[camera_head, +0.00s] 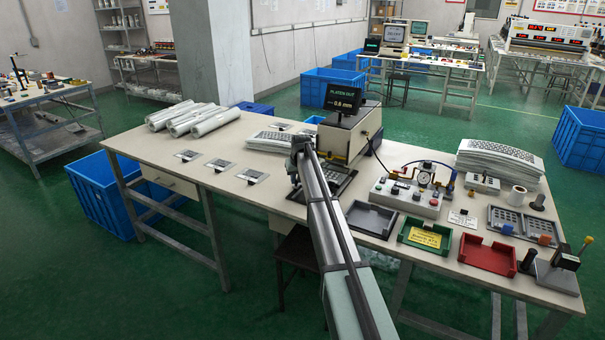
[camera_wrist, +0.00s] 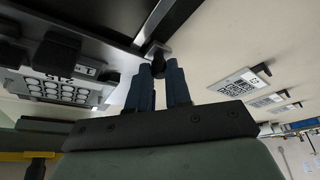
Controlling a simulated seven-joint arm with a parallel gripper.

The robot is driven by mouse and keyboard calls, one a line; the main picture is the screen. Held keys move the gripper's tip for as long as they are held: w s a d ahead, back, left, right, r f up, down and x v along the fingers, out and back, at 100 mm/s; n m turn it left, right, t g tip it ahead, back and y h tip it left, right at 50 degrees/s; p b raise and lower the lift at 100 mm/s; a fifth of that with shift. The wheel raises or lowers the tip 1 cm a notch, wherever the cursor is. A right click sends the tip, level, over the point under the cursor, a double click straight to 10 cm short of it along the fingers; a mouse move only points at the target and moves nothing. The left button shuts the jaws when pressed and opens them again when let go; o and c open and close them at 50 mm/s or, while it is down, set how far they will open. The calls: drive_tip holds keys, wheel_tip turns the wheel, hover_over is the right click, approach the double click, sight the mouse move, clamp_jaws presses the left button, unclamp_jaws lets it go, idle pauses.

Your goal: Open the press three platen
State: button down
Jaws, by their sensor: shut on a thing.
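The press (camera_head: 340,143) is a beige and dark machine at the middle of the bench. Its small screen (camera_head: 343,99) reads PLATEN OUT and a figure near 0.8 mm. A dark platen (camera_head: 342,188) with a light patterned film shows low at its front, partly hidden behind my arm. In the wrist view my gripper (camera_wrist: 159,72) has its two blue-black fingers shut on a small dark handle (camera_wrist: 156,52) at the end of a metal bar. A keypad film (camera_wrist: 62,88) lies to the left in that view. In the head view my arm hides the grip.
Several labelled cards (camera_head: 220,164) and clear rolls (camera_head: 188,118) lie left of the press. A gauge panel (camera_head: 408,194), a black tray (camera_head: 371,219), a green tray (camera_head: 425,235) and a red tray (camera_head: 487,256) stand to the right.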

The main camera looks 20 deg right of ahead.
drive_tip(key=s+a, duration=0.5)
drive_tip(key=shift+s+a, duration=0.4)
drive_tip(key=c, duration=1.1)
unclamp_jaws()
drive_tip(key=v, duration=1.4)
drive_tip(key=shift+w, duration=0.1)
